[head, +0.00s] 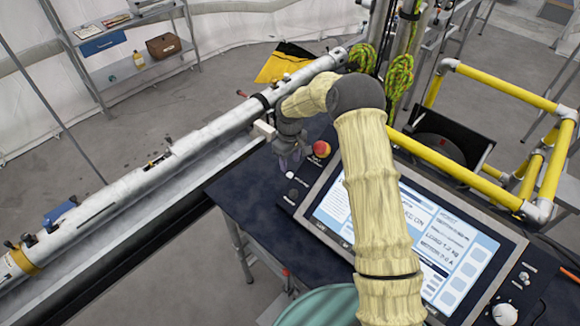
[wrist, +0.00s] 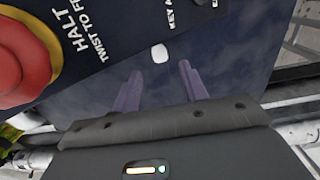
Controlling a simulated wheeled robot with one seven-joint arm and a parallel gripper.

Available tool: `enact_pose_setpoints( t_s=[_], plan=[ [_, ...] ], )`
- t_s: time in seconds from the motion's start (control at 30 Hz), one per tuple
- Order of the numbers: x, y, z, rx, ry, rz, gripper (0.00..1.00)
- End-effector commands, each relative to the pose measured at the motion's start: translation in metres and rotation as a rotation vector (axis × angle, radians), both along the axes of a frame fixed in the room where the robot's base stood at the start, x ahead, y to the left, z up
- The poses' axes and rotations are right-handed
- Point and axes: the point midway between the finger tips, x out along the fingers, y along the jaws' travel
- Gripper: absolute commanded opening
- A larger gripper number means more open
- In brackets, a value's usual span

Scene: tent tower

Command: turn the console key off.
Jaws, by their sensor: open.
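The console (head: 318,222) has a dark panel with a lit screen, and its left strip carries small controls. A small dark control (head: 292,194) sits low on that strip; it may be the key, but it is too small to tell how it is turned. My gripper (head: 285,166) is open and empty beside the strip's upper end. In the wrist view its two purple fingers (wrist: 158,88) stand apart with only dark surface between them. A white oval spot (wrist: 158,53) lies just beyond the fingertips. Partly cut-off lettering shows at the top edge; no key is clearly visible there.
The red halt button (head: 321,149) is close to my gripper and fills the upper left of the wrist view (wrist: 25,50). A long metal tube (head: 150,180) runs along the left. Yellow railings (head: 450,165) stand at the right. Dark tabletop (head: 245,205) is clear left of the console.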

Motion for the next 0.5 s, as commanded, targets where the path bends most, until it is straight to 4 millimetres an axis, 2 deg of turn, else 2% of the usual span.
enact_pose_setpoints(
  t_s=[0.1, 0.3, 0.5],
  plan=[
    [-0.001, 0.000, -0.019, -0.001, 0.004, 0.002, 0.44],
    [0.000, 0.000, -0.044, 0.000, 0.001, 0.000, 0.44],
    [0.000, 0.000, -0.053, 0.000, 0.000, 0.000, 0.44]
  ],
)
